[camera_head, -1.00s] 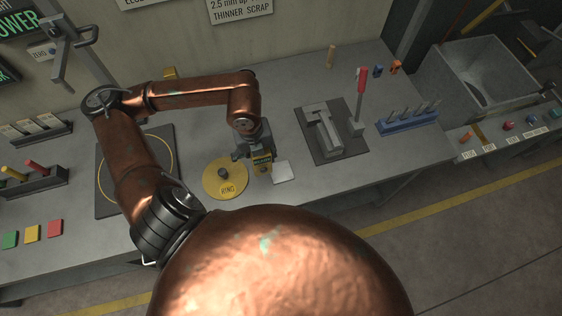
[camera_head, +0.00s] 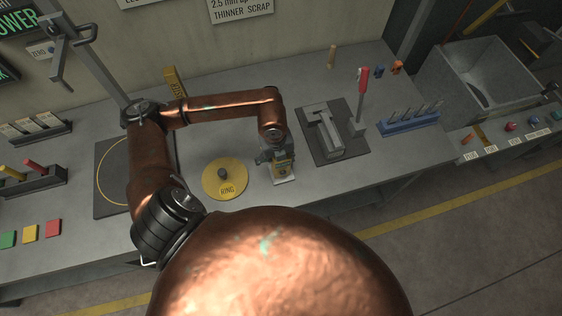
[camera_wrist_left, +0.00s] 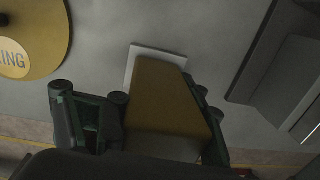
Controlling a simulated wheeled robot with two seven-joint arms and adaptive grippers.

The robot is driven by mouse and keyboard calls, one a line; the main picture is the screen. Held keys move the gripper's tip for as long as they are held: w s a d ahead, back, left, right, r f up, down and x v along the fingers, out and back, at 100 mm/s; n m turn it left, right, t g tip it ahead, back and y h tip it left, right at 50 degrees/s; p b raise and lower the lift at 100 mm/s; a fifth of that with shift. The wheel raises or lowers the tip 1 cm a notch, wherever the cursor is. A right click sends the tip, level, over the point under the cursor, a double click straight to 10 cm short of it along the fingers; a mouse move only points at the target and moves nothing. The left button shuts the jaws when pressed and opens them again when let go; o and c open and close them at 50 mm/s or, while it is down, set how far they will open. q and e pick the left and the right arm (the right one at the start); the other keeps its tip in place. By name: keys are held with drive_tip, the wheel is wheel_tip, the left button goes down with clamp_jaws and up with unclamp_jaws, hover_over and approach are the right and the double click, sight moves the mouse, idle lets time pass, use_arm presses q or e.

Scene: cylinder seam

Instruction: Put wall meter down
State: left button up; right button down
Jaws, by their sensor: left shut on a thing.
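I cannot tell whether the meter touches the pad. My right gripper is not in view.
A dark plate with a grey clamp-like fixture (camera_head: 328,135) and a red-handled lever (camera_head: 361,95) stand to the right. A blue rack (camera_head: 408,119) is further right. The bench front is clear.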

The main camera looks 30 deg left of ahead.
sight(281, 163)
use_arm(q)
drive_tip(key=o, duration=2.1)
drive_tip(key=shift+f, duration=0.1)
drive_tip(key=r, duration=0.8)
drive_tip(key=r+p, duration=0.1)
drive_tip(key=r, duration=0.3)
drive_tip(key=shift+s+a+r, duration=0.15)
drive_tip(key=shift+s+a, duration=0.2)
drive_tip(key=shift+s, duration=0.05)
drive_tip(key=shift+d, duration=0.1)
